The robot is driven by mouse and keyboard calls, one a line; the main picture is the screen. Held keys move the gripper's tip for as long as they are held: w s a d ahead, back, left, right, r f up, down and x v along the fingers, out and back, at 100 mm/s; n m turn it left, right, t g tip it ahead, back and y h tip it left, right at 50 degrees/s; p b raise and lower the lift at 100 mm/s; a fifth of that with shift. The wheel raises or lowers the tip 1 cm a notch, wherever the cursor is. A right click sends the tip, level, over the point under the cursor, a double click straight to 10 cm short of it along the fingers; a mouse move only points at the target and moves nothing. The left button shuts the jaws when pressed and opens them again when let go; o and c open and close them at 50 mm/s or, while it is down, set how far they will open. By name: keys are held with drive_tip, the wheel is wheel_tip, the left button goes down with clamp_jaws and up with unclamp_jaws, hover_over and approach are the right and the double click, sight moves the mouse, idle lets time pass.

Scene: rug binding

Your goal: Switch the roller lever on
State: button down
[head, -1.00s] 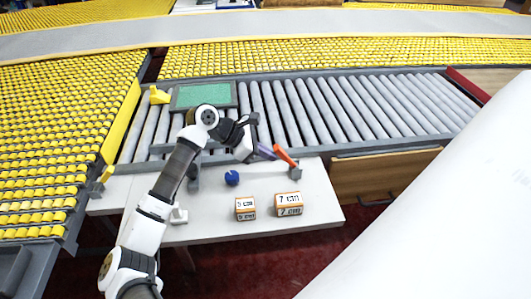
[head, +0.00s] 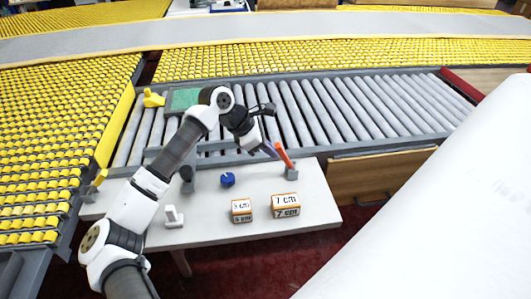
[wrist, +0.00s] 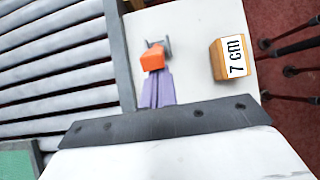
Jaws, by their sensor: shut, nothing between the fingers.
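The roller lever (head: 284,155) is an orange bar on a small grey base (head: 291,174) at the right end of the white table. It leans up and to the left, toward the rollers. My gripper (head: 270,150) has purple fingers, shut and empty, close against the lever's left side. In the wrist view the lever's orange end (wrist: 153,59) shows just beyond the shut purple fingers (wrist: 158,92). I cannot tell for certain whether they touch. The lever's grey base is partly hidden there.
A blue knob (head: 228,180) and two labelled blocks, a smaller one (head: 242,211) and a 7 cm one (head: 286,206), stand on the white table (head: 320,205). A roller conveyor (head: 350,105) runs behind. A green panel (head: 185,98) is partly hidden behind my arm.

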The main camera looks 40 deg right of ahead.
sight(289, 162)
drive_tip(key=s+d+t+y, duration=0.1)
drive_tip(key=s+d+r+y+b, duration=0.1)
drive_tip(key=d, duration=0.1)
drive_tip(key=s+d+r+t+y, duration=0.1)
drive_tip(key=d+y, duration=0.1)
drive_tip(key=shift+r+t+b, duration=0.1)
drive_tip(key=shift+t+b, duration=0.2)
drive_tip(key=s+d, duration=0.1)
drive_tip(key=s+d+b, duration=0.1)
drive_tip(key=d, duration=0.2)
drive_tip(key=shift+s+f+b, duration=0.25)
drive_tip(key=shift+s+b, duration=0.1)
drive_tip(key=shift+s, duration=0.05)
